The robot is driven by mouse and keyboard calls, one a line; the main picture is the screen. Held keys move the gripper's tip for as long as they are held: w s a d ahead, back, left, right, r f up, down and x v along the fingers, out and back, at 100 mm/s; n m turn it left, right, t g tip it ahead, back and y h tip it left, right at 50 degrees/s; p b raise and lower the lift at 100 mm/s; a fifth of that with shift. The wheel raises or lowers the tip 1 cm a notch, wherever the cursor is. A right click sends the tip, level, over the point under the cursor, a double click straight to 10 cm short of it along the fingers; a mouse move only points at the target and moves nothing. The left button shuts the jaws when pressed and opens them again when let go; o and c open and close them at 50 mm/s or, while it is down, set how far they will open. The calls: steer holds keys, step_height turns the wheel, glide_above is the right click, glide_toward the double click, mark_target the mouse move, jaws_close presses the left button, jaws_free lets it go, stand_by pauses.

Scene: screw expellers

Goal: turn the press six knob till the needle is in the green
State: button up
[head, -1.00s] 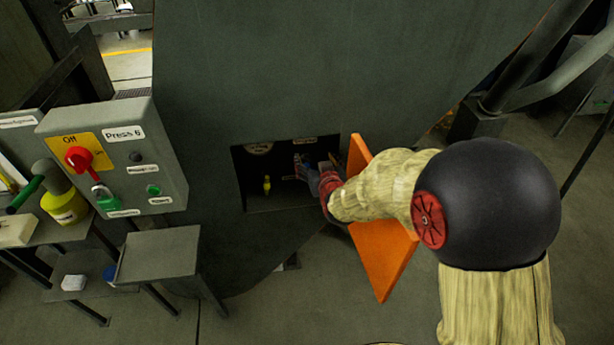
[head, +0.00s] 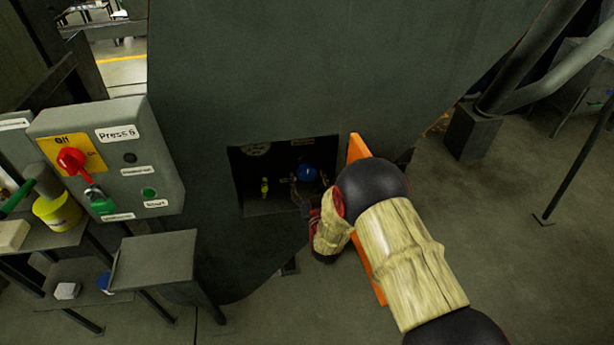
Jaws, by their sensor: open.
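The press (head: 330,70) has a dark recess low in its front, with an orange door (head: 357,149) swung open at the recess's right side. A round blue knob (head: 307,173) shows inside, in the recess's right part. A pale gauge (head: 257,149) sits at the upper left of the recess, partly cut off by its top edge. Its needle and green band are too small to read. My gripper (head: 298,190) is open at the recess's lower right, just below and left of the knob. It looks empty; whether it touches the knob I cannot tell.
A small yellow part (head: 264,187) stands in the recess's left part. The Press 6 control box (head: 150,170), with a red switch (head: 71,160), is at left. A small grey stand (head: 155,262) is below it. Floor at right is mostly clear.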

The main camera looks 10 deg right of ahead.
steer(key=shift+w, duration=1.05)
steer(key=shift+c, duration=1.1)
steer(key=c, duration=1)
